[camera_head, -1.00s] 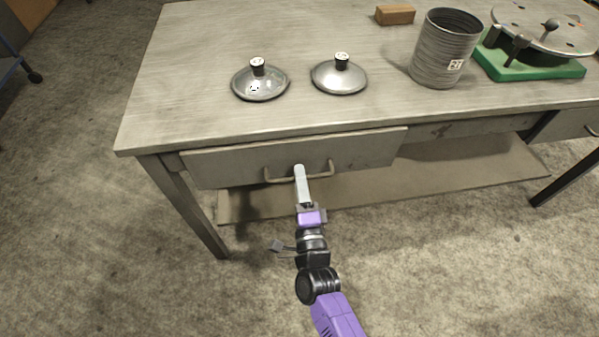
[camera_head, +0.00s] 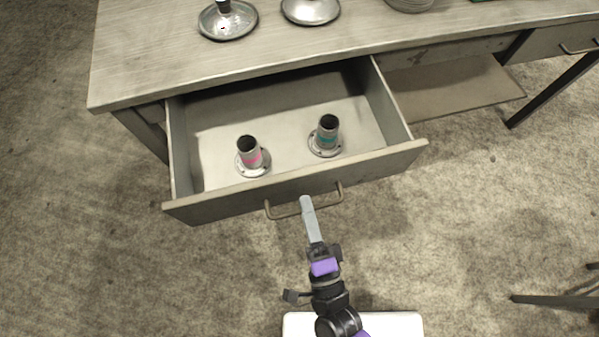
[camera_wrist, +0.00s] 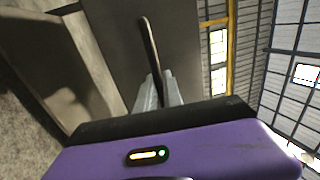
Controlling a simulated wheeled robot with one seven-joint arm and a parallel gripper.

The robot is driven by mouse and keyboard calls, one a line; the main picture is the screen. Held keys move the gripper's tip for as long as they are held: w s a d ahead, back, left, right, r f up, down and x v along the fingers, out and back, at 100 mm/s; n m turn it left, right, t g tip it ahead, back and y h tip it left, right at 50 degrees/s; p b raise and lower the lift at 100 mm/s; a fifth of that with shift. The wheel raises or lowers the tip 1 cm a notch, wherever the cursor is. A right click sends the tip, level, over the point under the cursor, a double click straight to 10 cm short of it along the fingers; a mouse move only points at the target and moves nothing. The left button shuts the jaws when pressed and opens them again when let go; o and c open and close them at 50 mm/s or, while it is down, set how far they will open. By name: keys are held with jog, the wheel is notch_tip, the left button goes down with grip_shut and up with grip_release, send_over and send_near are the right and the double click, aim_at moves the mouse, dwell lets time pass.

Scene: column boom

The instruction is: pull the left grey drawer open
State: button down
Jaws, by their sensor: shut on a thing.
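The left grey drawer (camera_head: 300,190) stands well out from under the workbench in the head view. Its bar handle (camera_head: 282,214) runs along the front panel. My gripper (camera_head: 306,204) is shut on the handle near its middle. In the wrist view my gripper's fingers (camera_wrist: 158,92) close around the handle (camera_wrist: 149,40), beside the drawer front (camera_wrist: 110,30). Inside the drawer stand two upright flanged metal tubes, one with a pink band (camera_head: 250,155) and one with a teal band (camera_head: 326,135).
A second drawer (camera_head: 560,38) is at the right. A lower shelf (camera_head: 460,85) lies under the bench.

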jog(key=shift+r+v, duration=0.2)
jog(key=shift+v, duration=0.75)
jog(key=shift+r+v, duration=0.15)
jog(key=shift+v, duration=0.8)
jog(key=c, duration=1.5)
grip_release()
jog(key=b+v, duration=0.1)
jog(key=v, duration=0.7)
